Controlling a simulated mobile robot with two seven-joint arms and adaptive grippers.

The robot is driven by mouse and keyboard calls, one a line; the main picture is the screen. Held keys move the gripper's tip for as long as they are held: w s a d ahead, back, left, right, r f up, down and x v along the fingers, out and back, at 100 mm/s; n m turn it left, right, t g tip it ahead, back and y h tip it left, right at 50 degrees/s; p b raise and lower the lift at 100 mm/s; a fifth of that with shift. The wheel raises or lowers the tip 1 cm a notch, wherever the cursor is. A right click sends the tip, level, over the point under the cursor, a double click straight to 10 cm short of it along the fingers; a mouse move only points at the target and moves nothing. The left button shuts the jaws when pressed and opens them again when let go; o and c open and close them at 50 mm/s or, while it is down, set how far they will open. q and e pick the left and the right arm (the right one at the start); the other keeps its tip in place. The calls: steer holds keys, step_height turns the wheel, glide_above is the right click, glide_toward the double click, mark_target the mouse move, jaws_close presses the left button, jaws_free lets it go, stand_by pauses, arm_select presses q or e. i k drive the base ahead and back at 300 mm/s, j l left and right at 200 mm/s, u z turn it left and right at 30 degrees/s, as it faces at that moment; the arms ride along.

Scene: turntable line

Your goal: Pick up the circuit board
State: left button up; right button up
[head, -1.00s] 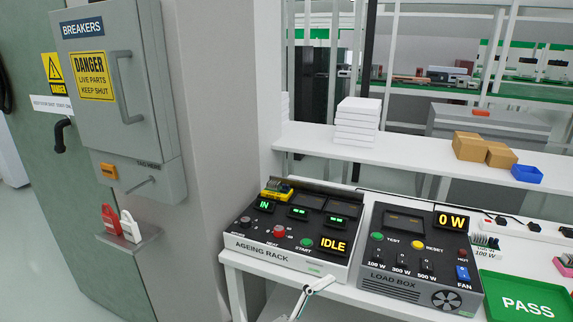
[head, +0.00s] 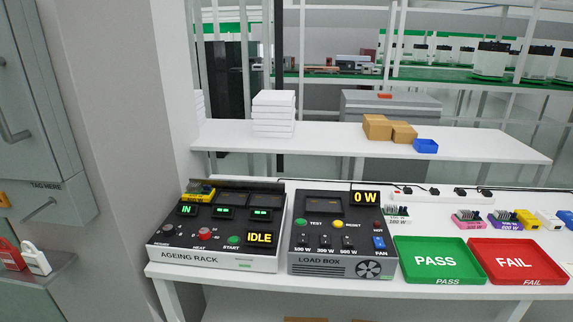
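A circuit board in a yellow carrier (head: 198,191) sits in the left slot at the back of the ageing rack (head: 205,258), above a green "IN" display. Another board, with a white label marked 100 W (head: 397,214), stands on the bench right of the load box (head: 340,270). A pink board (head: 468,219) and a purple board marked 500 W (head: 505,220) stand farther right, behind the red tray. Neither of my grippers is in view.
A green PASS tray (head: 438,280) and a red FAIL tray (head: 515,282) lie at the bench front. A shelf behind holds white boxes (head: 273,114), cardboard boxes (head: 389,128) and a blue bin (head: 426,146). A grey wall column (head: 130,130) and breaker cabinet (head: 45,140) stand left.

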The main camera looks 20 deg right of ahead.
mark_target(393, 215)
steer(key=k+l+z, duration=0.1)
steer(key=z, duration=1.1)
